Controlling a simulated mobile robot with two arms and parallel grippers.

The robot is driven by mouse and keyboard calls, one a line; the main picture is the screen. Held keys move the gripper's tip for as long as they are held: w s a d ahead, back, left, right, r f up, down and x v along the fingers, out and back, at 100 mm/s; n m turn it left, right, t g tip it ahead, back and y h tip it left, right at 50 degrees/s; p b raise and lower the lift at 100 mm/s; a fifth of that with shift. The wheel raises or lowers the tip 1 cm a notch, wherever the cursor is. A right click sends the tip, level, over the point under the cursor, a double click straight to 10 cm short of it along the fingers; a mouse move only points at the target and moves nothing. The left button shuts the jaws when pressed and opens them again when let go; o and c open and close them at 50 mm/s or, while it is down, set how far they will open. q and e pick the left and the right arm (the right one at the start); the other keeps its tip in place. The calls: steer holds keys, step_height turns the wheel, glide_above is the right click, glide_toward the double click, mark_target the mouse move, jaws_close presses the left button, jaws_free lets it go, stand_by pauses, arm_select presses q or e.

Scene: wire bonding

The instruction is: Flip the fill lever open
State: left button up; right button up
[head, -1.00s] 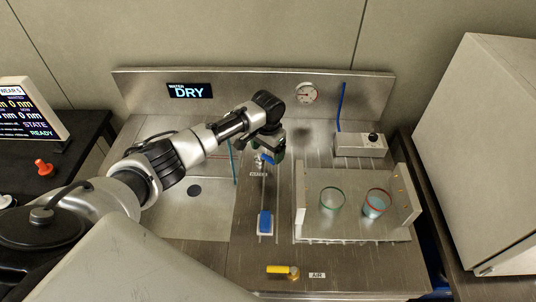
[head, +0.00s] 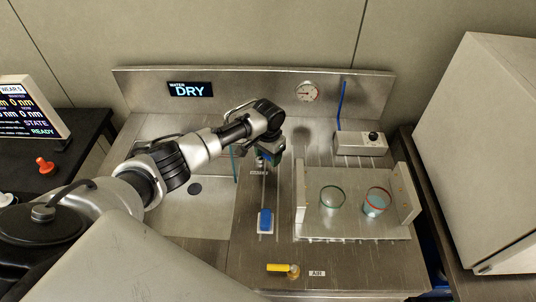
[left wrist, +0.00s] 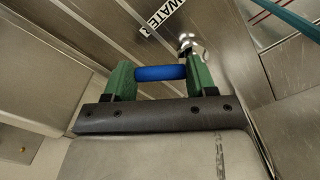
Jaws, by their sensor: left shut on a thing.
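The fill lever, with a blue handle (left wrist: 158,73) and a metal pivot at its right end, shows in the left wrist view beside the WATER label (left wrist: 162,16). My left gripper (head: 268,159) is down at the steel deck, left of the raised plate, in the head view. Its green fingers are shut on the blue handle, one at each end of it. In the head view the wrist and fingers hide most of the lever. The water display (head: 189,90) reads DRY. My right gripper is not in view.
A blue block (head: 265,220) sits on a strip in front of the gripper. A yellow lever (head: 281,268) lies by the AIR label (head: 317,273). A sink (head: 195,212) lies left.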

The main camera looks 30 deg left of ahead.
arm_select(q)
steer(key=shift+w+r+n+p, duration=0.1)
steer(key=shift+w+n+p, duration=0.1)
steer(key=shift+n+p, duration=0.4)
steer(key=shift+w+d+n+p, duration=0.15)
steer(key=shift+w+n+p, duration=0.2)
steer(key=shift+n, duration=0.85)
steer(key=n, duration=0.1)
steer(key=w+n, duration=0.1)
steer(key=shift+n+p, duration=0.3)
steer(key=shift+p, duration=0.05)
steer(key=shift+w+n, duration=0.25)
steer(key=shift+n, duration=0.55)
steer(key=shift+a, duration=0.2)
steer(key=o, duration=0.9)
